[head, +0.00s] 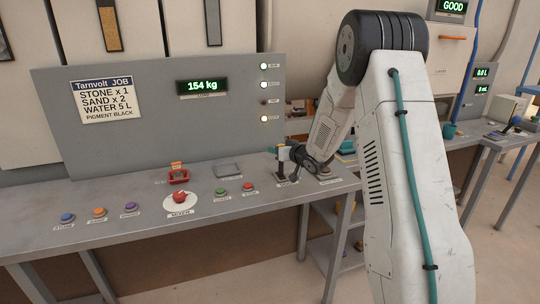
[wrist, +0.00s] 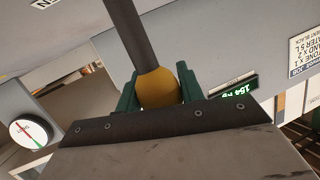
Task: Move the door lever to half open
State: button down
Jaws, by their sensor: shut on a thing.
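The door lever (head: 282,164) stands at the right part of the grey console, and its label below it is too small to read surely. In the wrist view the lever shows as a dark rod (wrist: 128,32) ending in a yellow ball knob (wrist: 158,88). My gripper (wrist: 159,92) has its green fingers on both sides of the knob and is shut on it. In the head view my gripper (head: 291,153) is at the top of the lever, small and partly hidden by my arm. The lever's exact angle is hard to tell.
The console (head: 120,222) carries a red mixer button (head: 180,197), several coloured buttons and a red guarded switch (head: 178,176). A display (head: 202,86) reads 154 kg. A job sign (head: 105,98) hangs on the panel. A round dial (wrist: 33,130) shows in the wrist view.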

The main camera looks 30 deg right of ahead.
jog(key=c, duration=0.9)
grip_release()
jog(key=shift+w+f, duration=0.1)
jog(key=v, duration=0.7)
jog(key=shift+s, duration=0.4)
jog(key=shift+d, duration=0.1)
